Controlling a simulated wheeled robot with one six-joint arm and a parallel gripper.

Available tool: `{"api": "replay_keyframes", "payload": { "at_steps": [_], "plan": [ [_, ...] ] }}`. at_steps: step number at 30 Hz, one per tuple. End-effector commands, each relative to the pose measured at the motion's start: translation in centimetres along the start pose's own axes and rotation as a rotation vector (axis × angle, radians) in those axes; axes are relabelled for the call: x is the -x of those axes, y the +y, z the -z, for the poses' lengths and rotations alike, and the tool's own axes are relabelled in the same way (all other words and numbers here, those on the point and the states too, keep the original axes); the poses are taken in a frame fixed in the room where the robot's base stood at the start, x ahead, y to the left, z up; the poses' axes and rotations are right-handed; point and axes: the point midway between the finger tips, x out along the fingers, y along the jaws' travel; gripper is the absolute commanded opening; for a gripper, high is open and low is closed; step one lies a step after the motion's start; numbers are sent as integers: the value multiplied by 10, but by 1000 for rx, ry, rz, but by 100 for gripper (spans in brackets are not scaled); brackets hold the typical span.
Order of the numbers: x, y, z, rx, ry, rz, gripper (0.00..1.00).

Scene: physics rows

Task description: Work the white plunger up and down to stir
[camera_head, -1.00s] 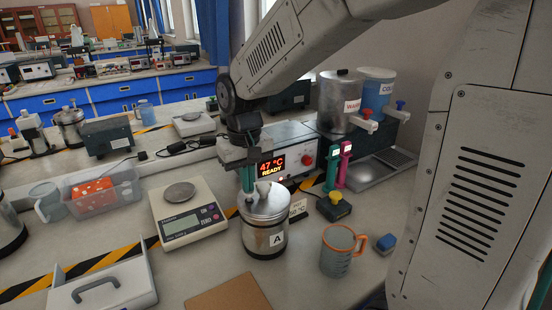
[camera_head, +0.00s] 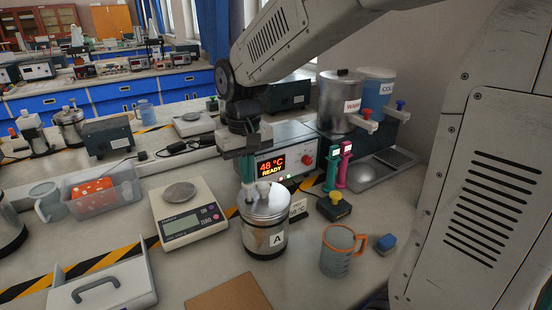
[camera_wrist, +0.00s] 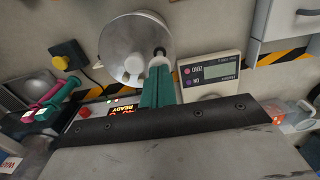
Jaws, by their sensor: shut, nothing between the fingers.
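The metal can marked A (camera_head: 264,238) stands upright on the bench with a shiny round lid (camera_head: 270,207). My gripper (camera_head: 250,184), with green fingers, points down just above this lid. It is shut, with nothing seen held between the fingers. In the wrist view the fingertips (camera_wrist: 158,64) reach over the edge of the lid (camera_wrist: 123,48), beside a small dark ring. The white plunger cannot be told apart clearly; the fingers and the pale lid fittings overlap there. I cannot tell whether the fingertips touch anything.
A scale (camera_head: 188,215) stands left of the can, and a grey cup with an orange rim (camera_head: 338,255) stands right. Behind is a heater box reading 48 °C READY (camera_head: 271,166). Pink and green handles (camera_head: 343,165) and a yellow-button box (camera_head: 334,207) are close by. A brown board (camera_head: 230,296) lies in front.

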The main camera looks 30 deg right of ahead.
Motion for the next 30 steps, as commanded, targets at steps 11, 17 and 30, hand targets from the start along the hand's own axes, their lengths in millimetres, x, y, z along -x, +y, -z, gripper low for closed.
{"api": "replay_keyframes", "payload": {
  "at_steps": [11, 17, 30],
  "plan": [
    [13, 0, 0, 0, 2, 0, 0],
    [37, 0, 1, 0, 2, 0, 0],
    [50, 0, 0, 0, 0, 0, 0]
  ]
}}
